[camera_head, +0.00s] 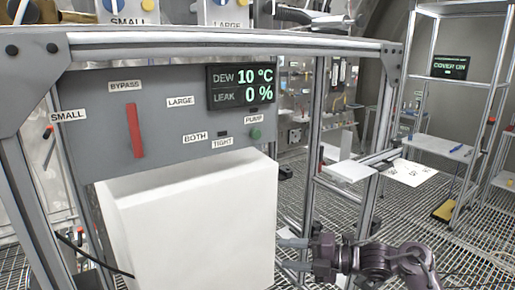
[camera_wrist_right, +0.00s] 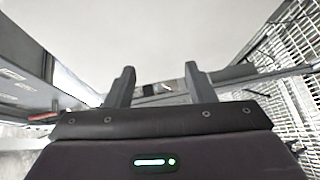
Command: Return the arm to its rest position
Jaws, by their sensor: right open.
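My right gripper (camera_head: 290,242) is low in the head view, its arm coming in from the lower right. Its fingers point left, close to the right edge of a large white box-shaped block (camera_head: 195,225). I cannot tell whether they touch it. In the right wrist view my right gripper (camera_wrist_right: 160,88) shows two dark fingers standing apart with nothing between them. My left gripper is not in view.
A grey panel (camera_head: 75,125) in a metal frame stands behind the block, with a red bar handle (camera_head: 135,130) and a display (camera_head: 241,87). A small white shelf (camera_head: 347,171) and a metal rack (camera_head: 440,145) stand right. Grating floor (camera_head: 400,215) lies open between.

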